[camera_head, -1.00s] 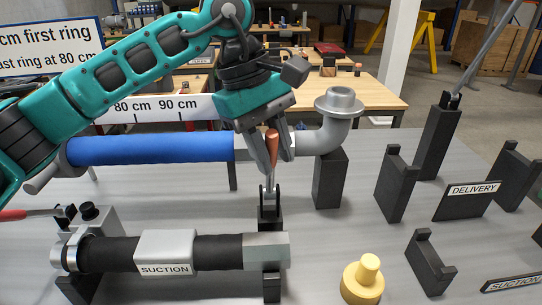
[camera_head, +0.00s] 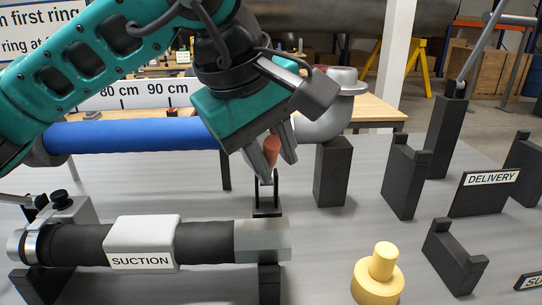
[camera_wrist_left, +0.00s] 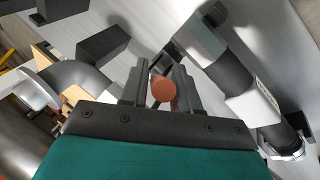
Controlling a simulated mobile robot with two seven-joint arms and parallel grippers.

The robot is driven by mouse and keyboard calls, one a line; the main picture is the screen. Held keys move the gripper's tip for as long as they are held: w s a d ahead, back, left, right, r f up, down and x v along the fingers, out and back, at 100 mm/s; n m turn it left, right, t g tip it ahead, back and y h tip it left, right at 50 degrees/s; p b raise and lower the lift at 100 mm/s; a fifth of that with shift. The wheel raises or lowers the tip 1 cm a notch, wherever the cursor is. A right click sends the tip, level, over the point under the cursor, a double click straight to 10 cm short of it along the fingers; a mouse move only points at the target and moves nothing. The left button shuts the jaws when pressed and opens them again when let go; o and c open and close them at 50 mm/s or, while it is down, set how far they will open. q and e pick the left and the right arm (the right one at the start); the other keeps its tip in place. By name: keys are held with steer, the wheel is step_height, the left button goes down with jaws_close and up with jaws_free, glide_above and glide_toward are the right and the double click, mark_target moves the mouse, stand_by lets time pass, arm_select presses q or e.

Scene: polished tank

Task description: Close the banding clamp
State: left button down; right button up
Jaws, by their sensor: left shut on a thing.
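My left gripper (camera_head: 269,164) is shut on an orange handle (camera_head: 272,149), which also shows between the fingers in the left wrist view (camera_wrist_left: 162,88). The handle belongs to a lever above a dark upright bracket (camera_head: 266,200) behind the end of the suction hose. The fingers hide most of the lever's stem. A metal band clamp (camera_head: 32,245) goes around the left end of the black suction hose (camera_head: 205,243), with dark knobs (camera_head: 59,198) above it. I cannot tell which of these the task calls the banding clamp. My right gripper is not in view.
A blue hose (camera_head: 130,136) runs behind, towards a grey elbow pipe (camera_head: 325,122). Black posts (camera_head: 333,175) and cradles (camera_head: 404,180) stand to the right, near the DELIVERY plate (camera_head: 484,190). A yellow knob (camera_head: 378,275) stands at front right. Grey deck (camera_head: 350,232) between them is bare.

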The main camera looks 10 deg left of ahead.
arm_select(q)
steer(key=c, duration=0.9)
jaws_free()
steer(key=p+v, duration=0.2)
steer(key=v, duration=1.1)
steer(key=shift+s, duration=0.1)
steer(key=shift+c, duration=0.4)
